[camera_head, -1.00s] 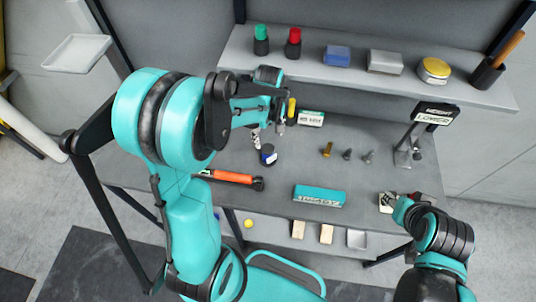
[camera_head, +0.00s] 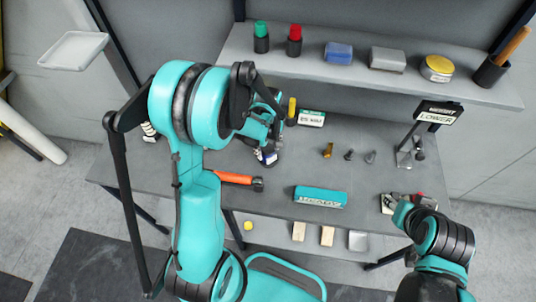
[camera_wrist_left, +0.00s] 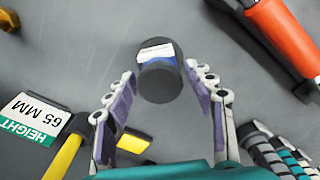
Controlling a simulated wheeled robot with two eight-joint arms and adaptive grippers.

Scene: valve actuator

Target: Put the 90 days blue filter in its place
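A dark cylinder with a blue band and a white label (camera_wrist_left: 158,72) stands on the table; its label is too small to read. It also shows in the head view (camera_head: 268,157), partly covered by my left gripper (camera_head: 265,146). In the left wrist view, the fingers of my left gripper (camera_wrist_left: 164,88) are open on either side of the cylinder, with narrow gaps left. My right gripper (camera_head: 398,207) is at the table's right front, beside a small white labelled item; its fingers are too small to judge.
An orange-handled tool (camera_head: 234,178) lies near the cylinder. A teal box (camera_head: 320,196) and several bolts (camera_head: 349,155) are further right. A sign reading LOWER (camera_head: 437,112) stands at the right. The shelf (camera_head: 400,88) holds red and green-topped items, boxes and a tin.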

